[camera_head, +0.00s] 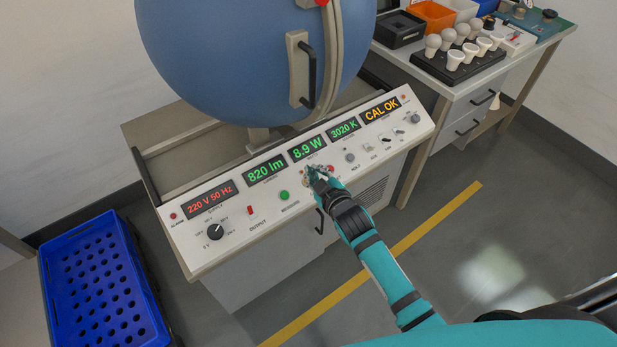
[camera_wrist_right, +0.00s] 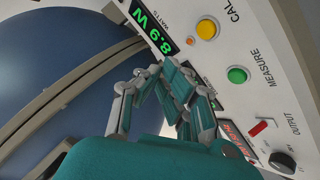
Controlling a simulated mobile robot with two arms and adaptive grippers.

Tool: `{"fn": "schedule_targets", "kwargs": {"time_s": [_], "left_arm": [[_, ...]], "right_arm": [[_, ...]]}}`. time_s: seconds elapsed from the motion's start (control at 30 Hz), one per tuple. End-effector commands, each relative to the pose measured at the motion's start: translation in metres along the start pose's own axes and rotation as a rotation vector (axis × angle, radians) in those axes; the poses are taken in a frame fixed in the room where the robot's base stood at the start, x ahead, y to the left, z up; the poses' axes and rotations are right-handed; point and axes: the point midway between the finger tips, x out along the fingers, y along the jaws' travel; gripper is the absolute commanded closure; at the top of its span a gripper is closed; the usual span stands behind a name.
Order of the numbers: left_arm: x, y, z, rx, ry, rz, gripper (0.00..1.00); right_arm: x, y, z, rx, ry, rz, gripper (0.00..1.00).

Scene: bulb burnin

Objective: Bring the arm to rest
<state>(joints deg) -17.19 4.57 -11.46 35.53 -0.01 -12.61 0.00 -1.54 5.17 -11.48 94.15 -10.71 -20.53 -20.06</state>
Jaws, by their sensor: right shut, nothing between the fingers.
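My right arm, teal with black bands, reaches from the bottom right of the head view to the front panel (camera_head: 268,227) of the test bench. My right gripper (camera_head: 316,172) is shut and empty, just at the panel below the green 8.9 W display (camera_head: 307,148). In the right wrist view the gripper's fingers (camera_wrist_right: 172,92) are closed together in front of the panel, near the yellow CAL button (camera_wrist_right: 207,29) and the green MEASURE button (camera_wrist_right: 238,75). I cannot tell whether the fingertips touch the panel. My left gripper is not in view.
A large blue sphere (camera_head: 240,55) with a black handle stands behind the panel. A blue perforated crate (camera_head: 100,285) is at lower left. A table (camera_head: 455,90) at upper right holds a black rack (camera_head: 440,70) of bulbs. The floor at right is clear.

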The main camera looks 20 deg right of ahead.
Motion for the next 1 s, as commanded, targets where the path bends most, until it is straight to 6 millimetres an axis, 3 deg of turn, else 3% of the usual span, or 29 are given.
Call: {"fn": "schedule_targets", "kwargs": {"time_s": [0.57,0.67,0.77,0.87,1.0], "left_arm": [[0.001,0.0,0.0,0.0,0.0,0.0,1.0],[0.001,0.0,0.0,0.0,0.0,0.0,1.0],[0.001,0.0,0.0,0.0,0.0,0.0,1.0],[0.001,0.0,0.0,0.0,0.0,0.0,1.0],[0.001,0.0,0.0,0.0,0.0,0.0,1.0]], "right_arm": [[0.001,-0.001,0.001,0.001,-0.001,-0.001,1.0],[0.001,-0.01,0.013,0.011,-0.022,-0.017,1.0],[-0.001,-0.034,0.048,0.039,-0.083,-0.059,1.0],[-0.008,-0.071,0.1,0.085,-0.177,-0.119,1.0],[-0.036,-0.129,0.183,0.163,-0.336,-0.206,1.0]]}}
